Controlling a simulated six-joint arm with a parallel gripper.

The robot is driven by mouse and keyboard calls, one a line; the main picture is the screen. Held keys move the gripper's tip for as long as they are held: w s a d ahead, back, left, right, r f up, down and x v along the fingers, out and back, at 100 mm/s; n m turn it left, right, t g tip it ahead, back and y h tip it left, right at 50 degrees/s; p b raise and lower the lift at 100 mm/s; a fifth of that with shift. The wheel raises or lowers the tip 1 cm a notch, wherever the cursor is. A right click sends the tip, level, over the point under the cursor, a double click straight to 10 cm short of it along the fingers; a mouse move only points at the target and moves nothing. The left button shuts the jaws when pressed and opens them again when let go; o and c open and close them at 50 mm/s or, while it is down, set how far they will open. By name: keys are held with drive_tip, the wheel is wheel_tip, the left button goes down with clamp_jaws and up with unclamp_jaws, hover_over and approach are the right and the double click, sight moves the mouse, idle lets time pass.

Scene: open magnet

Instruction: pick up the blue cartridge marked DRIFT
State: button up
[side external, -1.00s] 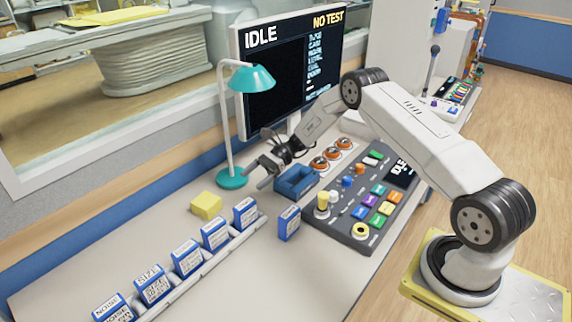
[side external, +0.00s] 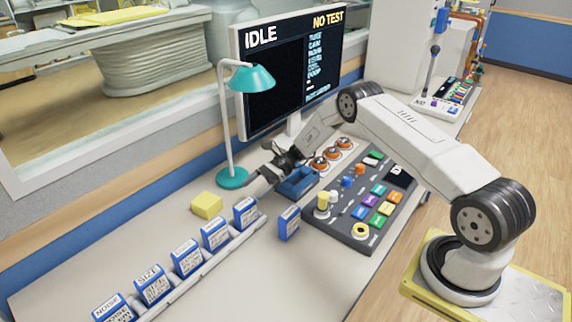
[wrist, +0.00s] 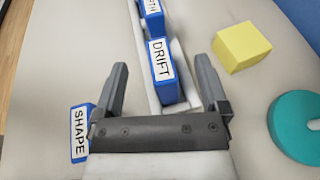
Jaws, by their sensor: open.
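The blue cartridge marked DRIFT (wrist: 163,75) stands in the white rack, its white label facing up in the wrist view. In the side view it is the cartridge at the rack's right end (side external: 245,213), its label too small to read. My gripper (side external: 260,187) is open and empty, above and just behind that end of the rack. In the wrist view its two fingers (wrist: 160,66) are spread to either side of DRIFT, apart from it.
A blue cartridge marked SHAPE (wrist: 80,133) stands alone beside the left finger. A yellow block (side external: 206,205) and a teal lamp (side external: 232,178) are close by. Several cartridges fill the rack (side external: 200,271). A blue tray (side external: 297,182) and a control panel (side external: 350,215) stand right.

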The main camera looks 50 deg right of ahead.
sight(249, 201)
drive_tip(key=shift+f, duration=1.45)
drive_tip(key=shift+a+f, duration=0.2)
drive_tip(key=shift+f, duration=0.1)
drive_tip(key=shift+x, duration=1.25)
clamp_jaws()
